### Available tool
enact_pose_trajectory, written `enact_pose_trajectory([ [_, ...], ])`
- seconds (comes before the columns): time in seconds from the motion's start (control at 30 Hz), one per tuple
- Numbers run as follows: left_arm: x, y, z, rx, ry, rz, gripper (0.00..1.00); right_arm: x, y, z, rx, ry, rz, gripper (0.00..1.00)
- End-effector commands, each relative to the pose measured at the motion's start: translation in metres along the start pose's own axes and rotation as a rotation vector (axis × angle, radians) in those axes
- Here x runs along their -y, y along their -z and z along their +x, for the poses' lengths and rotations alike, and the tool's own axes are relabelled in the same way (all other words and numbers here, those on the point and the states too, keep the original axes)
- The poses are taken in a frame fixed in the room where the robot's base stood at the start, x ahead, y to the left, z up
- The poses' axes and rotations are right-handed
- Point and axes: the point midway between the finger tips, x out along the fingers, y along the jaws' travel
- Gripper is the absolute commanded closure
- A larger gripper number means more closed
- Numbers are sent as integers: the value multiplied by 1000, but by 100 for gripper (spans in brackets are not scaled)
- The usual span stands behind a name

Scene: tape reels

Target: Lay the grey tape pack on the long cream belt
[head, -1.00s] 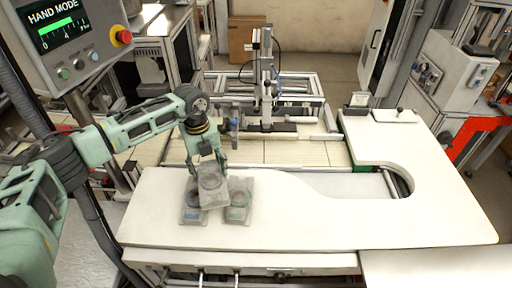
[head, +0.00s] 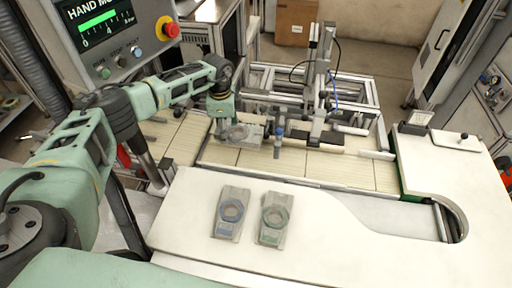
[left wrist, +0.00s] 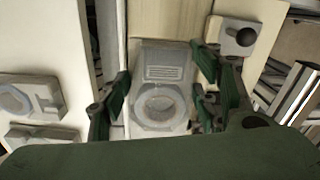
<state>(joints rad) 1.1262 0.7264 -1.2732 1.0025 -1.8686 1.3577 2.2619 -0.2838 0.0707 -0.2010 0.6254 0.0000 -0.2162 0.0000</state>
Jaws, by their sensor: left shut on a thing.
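The grey tape pack (head: 243,136) is a flat grey pack with a round reel on it. My left gripper (head: 226,122) is shut on it, over the long cream belt (head: 350,174) behind the white worktop. In the left wrist view the grey tape pack (left wrist: 163,72) lies between the dark green fingers of my left gripper (left wrist: 160,100), roughly flat. I cannot tell whether its underside touches the belt. My right gripper is not in view.
A blue-marked pack (head: 231,212) and a green-marked pack (head: 274,218) lie side by side on the white worktop (head: 330,240). Belt farther right is clear.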

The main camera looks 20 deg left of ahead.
Motion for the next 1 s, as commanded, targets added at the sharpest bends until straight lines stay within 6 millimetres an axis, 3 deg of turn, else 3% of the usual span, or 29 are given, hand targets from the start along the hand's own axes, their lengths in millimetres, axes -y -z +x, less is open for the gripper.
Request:
enact_pose_trajectory([
  [0.1, -3, 0, 23, 3, -5, 1, 74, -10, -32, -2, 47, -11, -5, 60],
  [0.23, -3, 0, 50, 2, -3, 2, 74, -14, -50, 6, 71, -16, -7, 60],
  [0.37, -3, 0, 60, 0, 0, 3, 74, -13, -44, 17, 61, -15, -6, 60],
  [0.53, -4, 0, 70, 1, -1, 3, 74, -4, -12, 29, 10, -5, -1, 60],
  [0.63, -4, 0, 84, 1, -2, 3, 74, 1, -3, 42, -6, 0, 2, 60],
  [0.77, -5, 0, 98, 1, -1, 3, 74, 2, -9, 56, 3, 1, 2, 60],
  [1.0, -5, 0, 96, 1, -1, 3, 74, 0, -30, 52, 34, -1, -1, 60],
])
